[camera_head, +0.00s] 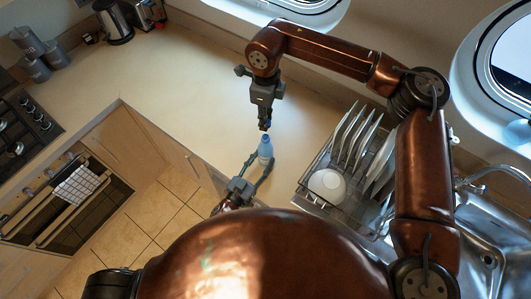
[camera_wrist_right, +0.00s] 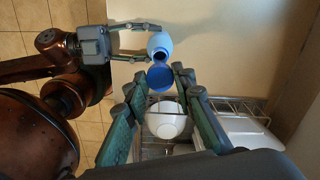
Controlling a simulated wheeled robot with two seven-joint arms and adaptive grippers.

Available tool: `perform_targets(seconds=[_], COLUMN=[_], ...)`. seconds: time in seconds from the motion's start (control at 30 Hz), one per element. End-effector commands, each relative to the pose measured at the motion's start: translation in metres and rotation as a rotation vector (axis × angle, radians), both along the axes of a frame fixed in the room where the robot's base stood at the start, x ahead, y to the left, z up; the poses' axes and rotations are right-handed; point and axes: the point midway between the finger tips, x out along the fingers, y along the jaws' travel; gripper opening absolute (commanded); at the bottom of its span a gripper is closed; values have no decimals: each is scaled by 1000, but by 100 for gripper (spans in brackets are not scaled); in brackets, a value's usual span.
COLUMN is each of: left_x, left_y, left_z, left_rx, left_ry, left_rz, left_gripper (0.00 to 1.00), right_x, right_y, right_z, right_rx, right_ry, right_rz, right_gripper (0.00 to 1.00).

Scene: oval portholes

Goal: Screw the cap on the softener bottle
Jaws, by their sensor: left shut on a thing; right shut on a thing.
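The light blue softener bottle (camera_head: 265,149) stands upright by the counter's front edge; it also shows in the right wrist view (camera_wrist_right: 158,41). My left gripper (camera_head: 260,164) is shut on the bottle's body, one finger on each side. My right gripper (camera_head: 265,124) points down above the bottle and is shut on the darker blue cap (camera_wrist_right: 160,78). In the right wrist view, the cap lies between the fingertips, close to the bottle's dark open mouth. In the head view, the cap is mostly hidden by the fingers, and a small gap shows between it and the bottle top.
A dish rack (camera_head: 310,190) with plates and a white bowl (camera_head: 327,184) stands right of the bottle, beside the sink (camera_head: 485,255). The counter (camera_head: 190,95) left of and behind the bottle is clear. A kettle (camera_head: 115,22) and canisters stand far left.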

Motion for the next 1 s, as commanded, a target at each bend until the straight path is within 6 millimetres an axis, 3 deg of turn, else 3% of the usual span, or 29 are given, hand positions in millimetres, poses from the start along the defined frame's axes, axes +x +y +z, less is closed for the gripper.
perform_targets(seconds=[0.27, 0.6, 1.0], left_x=[0, 0, 0], left_y=[0, 0, 0], left_z=[0, -1, -1], left_rx=[1, 1, 1], left_ry=[1, 1, 1], left_rz=[0, 0, 1], left_gripper=[0, 0, 0], right_x=[0, 0, 0], right_y=[0, 1, 1], right_z=[-5, -48, -50], right_rx=[-1, -1, 0], right_ry=[1, 1, -1], right_rz=[0, 1, 0], right_gripper=[17, 17, 17])
